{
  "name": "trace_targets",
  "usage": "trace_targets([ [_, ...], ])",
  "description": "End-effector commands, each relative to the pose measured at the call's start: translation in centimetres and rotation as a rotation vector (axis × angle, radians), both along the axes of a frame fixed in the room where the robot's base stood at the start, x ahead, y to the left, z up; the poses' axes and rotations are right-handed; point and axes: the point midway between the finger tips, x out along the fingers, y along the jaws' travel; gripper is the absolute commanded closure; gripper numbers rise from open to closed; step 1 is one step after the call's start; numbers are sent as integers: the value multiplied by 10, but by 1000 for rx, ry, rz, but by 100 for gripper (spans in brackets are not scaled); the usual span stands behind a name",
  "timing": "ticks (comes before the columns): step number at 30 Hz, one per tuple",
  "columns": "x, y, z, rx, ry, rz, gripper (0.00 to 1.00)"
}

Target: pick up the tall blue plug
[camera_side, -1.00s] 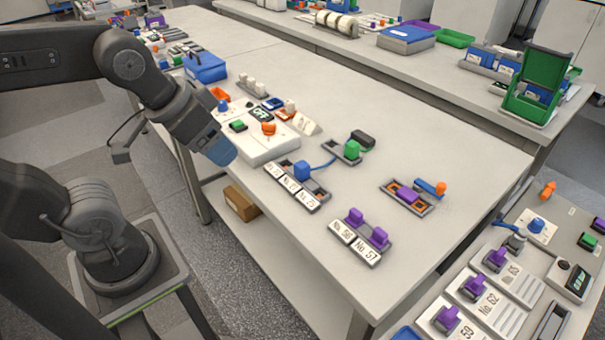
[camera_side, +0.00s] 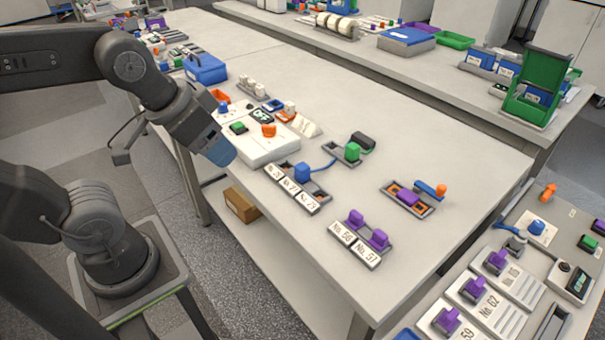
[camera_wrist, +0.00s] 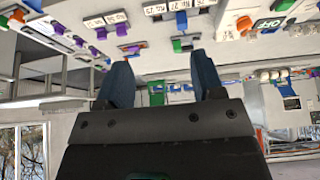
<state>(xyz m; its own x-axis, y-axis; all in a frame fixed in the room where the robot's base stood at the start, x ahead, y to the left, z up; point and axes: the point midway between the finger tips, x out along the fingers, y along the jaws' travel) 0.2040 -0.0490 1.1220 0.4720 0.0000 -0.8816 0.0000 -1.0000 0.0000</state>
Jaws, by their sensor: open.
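The tall blue plug (camera_side: 302,173) stands upright in a grey holder with several white number labels, near the left edge of the table in the side view. A blue cable runs beside it toward a green plug. In the wrist view, which looks upside down, the blue plug (camera_wrist: 181,20) appears near the top, beyond the fingers. My gripper (camera_side: 221,153) has blue fingers and is up and to the left of the plug, apart from it. In the wrist view my gripper (camera_wrist: 163,82) has its two fingers spread, with nothing between them.
A white box (camera_side: 262,151) with a green button and an orange knob lies close to my gripper. A green plug (camera_side: 352,151), a purple plug (camera_side: 408,198) and two purple plugs (camera_side: 367,229) stand in other holders.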

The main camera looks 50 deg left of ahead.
Motion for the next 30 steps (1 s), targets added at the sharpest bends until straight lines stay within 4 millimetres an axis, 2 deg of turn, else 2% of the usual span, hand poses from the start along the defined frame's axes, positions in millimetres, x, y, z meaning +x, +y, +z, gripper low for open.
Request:
trace_targets([
  [4,4,0,1,-12,9,24,38],
  [7,17,2,5,-54,45,116,38],
  [11,50,7,8,-147,125,347,38],
  [14,82,13,6,-220,191,567,38],
  [17,115,19,-2,-281,252,793,38],
  [21,157,30,-22,-340,323,1105,38],
  [24,181,36,-39,-364,356,1292,38],
  [30,205,44,-60,-383,383,1508,38],
])
